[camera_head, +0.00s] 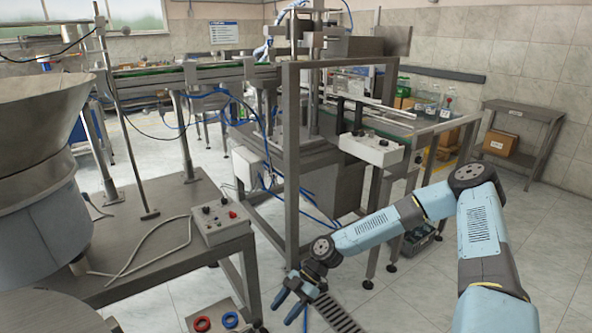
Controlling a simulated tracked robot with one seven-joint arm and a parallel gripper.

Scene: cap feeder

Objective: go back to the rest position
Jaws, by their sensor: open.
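My gripper (292,300) is at the bottom middle, at the end of my light blue arm. My arm comes in from the lower right, bends at the elbow and reaches left.
A large metal bowl feeder (40,215) and a control box (221,221) with knobs stand on the left bench (165,262). A steel machine frame (291,165) stands behind my gripper. Red (202,324) and blue (230,320) rings lie low at left. Floor at right (545,235) is clear.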

